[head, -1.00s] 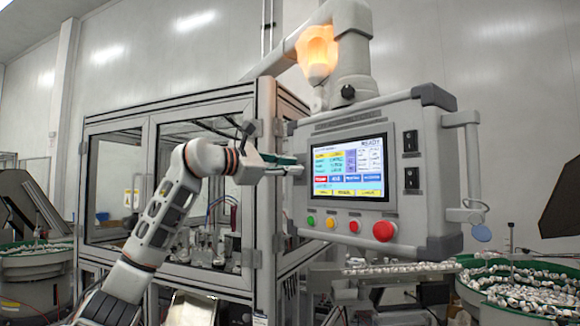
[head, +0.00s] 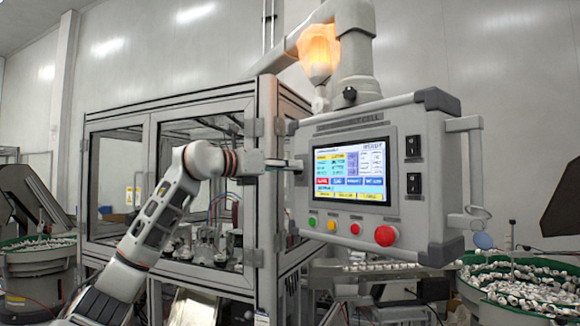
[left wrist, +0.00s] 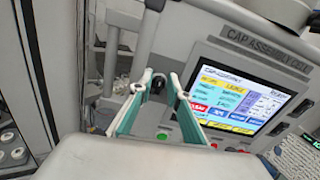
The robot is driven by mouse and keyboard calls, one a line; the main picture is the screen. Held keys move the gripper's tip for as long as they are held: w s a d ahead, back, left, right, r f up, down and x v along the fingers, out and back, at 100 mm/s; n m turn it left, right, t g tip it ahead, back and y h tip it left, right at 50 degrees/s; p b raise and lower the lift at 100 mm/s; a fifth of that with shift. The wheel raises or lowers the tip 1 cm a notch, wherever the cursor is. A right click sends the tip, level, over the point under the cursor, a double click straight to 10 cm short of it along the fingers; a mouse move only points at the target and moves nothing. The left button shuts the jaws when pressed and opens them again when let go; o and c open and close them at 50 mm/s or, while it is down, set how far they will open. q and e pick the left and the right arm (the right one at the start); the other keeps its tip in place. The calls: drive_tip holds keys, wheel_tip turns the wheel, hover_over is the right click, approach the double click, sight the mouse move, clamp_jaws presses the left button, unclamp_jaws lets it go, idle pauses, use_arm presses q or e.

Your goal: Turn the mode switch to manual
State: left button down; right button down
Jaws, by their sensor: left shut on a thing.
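The control panel (head: 300,200) with its lit screen hangs in front of the glazed cell. My left gripper (head: 296,164) reaches in from the left to the panel's left edge, beside the screen. In the left wrist view its two fingers with green sides (left wrist: 158,78) stand on either side of a small dark knob, which I take for the mode switch (left wrist: 158,82). The gripper is shut on it. The gripper hides the knob in the head view, and I cannot read which way it points. My right gripper is not in view.
The cell frame (head: 266,200) stands close behind my left wrist. A parts bowl (head: 515,285) is at right.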

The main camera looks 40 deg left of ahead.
use_arm(q)
drive_tip(key=shift+a+f+n, duration=0.1)
drive_tip(key=shift+a+n, duration=0.1)
drive_tip(key=shift+n, duration=1.7)
drive_tip(key=shift+a+n, duration=0.15)
drive_tip(key=shift+n, duration=2.05)
drive_tip(key=c, duration=1.9)
unclamp_jaws()
drive_tip(key=shift+s+a, duration=0.35)
drive_tip(key=shift+s, duration=1.6)
drive_tip(key=shift+s+a, duration=0.3)
drive_tip(key=shift+s, duration=1.7)
drive_tip(key=shift+s+a, duration=0.35)
drive_tip(key=shift+s, duration=1.6)
